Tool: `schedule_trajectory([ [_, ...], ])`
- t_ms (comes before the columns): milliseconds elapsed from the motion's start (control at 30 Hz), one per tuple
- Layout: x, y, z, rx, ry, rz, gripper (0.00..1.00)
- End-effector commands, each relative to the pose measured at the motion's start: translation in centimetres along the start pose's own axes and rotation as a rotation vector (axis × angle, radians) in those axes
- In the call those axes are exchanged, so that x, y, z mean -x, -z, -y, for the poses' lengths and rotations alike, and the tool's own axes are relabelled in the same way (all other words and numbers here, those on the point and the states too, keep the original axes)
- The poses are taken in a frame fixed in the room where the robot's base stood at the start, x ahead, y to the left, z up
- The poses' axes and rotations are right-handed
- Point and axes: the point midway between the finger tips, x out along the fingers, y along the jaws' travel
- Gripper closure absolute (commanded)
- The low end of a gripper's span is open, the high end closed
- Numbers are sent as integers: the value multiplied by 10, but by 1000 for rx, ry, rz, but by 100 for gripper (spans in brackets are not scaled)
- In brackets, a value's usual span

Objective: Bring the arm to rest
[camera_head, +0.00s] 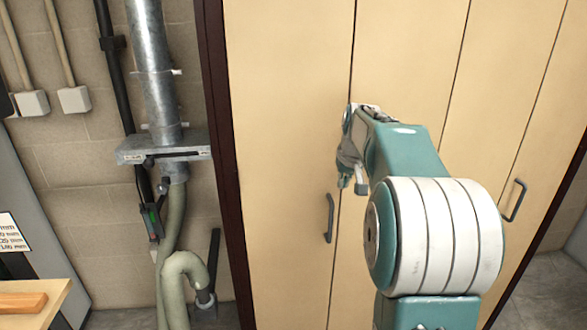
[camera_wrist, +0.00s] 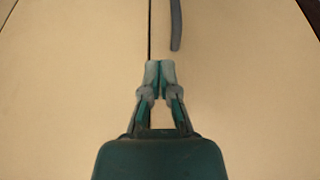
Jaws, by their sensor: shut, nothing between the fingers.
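My gripper (camera_head: 347,186) hangs at the end of my teal and white arm in the head view, in front of a pale wooden cabinet (camera_head: 285,130). Its fingers point down. In the wrist view my gripper (camera_wrist: 160,66) has its two fingertips together with nothing between them. The cabinet fills the wrist view behind it, with the dark seam between two doors running up from the fingertips. A dark cabinet handle (camera_head: 329,218) is below and left of the fingers in the head view. That handle also shows in the wrist view (camera_wrist: 176,25), apart from the fingers.
A second handle (camera_head: 515,200) is on a door to the right. A metal duct (camera_head: 158,75) and a green hose (camera_head: 172,235) run down the brick wall at left. A wooden table (camera_head: 45,292) with an orange-brown block (camera_head: 22,303) is at lower left.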

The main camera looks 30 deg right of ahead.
Motion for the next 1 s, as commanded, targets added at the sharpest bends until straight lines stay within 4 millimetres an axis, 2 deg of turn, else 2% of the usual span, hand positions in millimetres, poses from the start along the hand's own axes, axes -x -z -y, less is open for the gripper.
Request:
schedule_trajectory([
  [167, 2, -2, 3, 3, 1, -1, 100],
  [267, 15, -12, 20, 18, 6, -8, 100],
  [367, 36, -34, 49, 43, 14, -19, 100],
  [500, 60, -75, 88, 81, 28, -34, 100],
  [700, 86, -142, 131, 133, 50, -58, 100],
  [1000, 98, -252, 168, 209, 90, -94, 100],
])
